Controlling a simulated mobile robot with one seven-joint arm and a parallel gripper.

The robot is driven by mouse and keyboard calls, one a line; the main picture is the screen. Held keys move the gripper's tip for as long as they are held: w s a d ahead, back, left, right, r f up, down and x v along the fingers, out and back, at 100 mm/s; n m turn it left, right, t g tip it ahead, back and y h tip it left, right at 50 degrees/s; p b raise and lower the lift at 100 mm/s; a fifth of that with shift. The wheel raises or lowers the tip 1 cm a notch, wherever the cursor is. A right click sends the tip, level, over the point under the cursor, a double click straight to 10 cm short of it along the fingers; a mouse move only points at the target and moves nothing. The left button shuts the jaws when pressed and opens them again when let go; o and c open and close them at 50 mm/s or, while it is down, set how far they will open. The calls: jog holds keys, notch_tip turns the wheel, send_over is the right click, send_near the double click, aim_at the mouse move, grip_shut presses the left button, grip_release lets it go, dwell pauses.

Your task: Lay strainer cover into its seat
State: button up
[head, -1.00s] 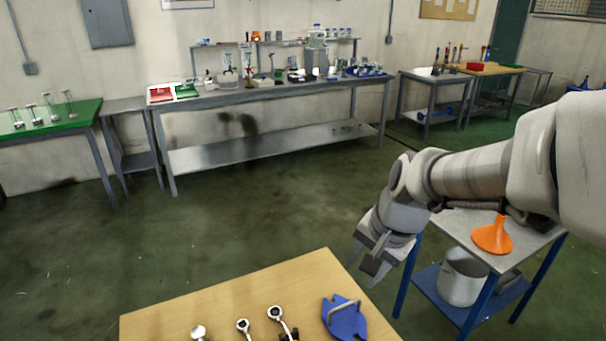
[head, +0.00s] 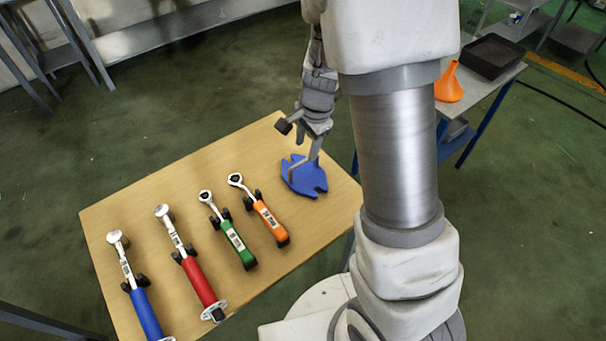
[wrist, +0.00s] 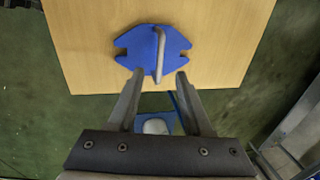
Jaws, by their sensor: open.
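The strainer cover, which I take to be the blue notched plate (head: 303,178) with a grey bar handle, lies flat near the far right corner of the wooden table. It also shows in the wrist view (wrist: 135,46), its handle (wrist: 160,58) standing up towards the camera. My gripper (head: 301,137) is open and empty, above and beside the cover. In the wrist view my gripper (wrist: 158,77) has its fingertips apart on either side of the handle's line; whether they have reached the handle's height I cannot tell. I cannot make out the cover's seat in these views.
On the wooden table (head: 150,215) lie torque wrenches with orange (head: 271,223), green (head: 237,245), red (head: 198,281) and blue (head: 146,315) grips. At right, a side table holds an orange funnel (head: 449,84) and a black tray (head: 491,56).

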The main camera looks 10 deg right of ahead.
aim_at(302, 162)
jog(key=f, duration=0.2)
jog(key=w+f+b, duration=0.1)
jog(key=f, duration=0.2)
jog(key=f+b, duration=0.1)
jog(key=f, duration=0.2)
jog(key=shift+w+a, duration=0.2)
jog(key=shift+a, duration=0.1)
grip_shut()
jog(key=shift+w+r, duration=0.1)
dwell(1.0)
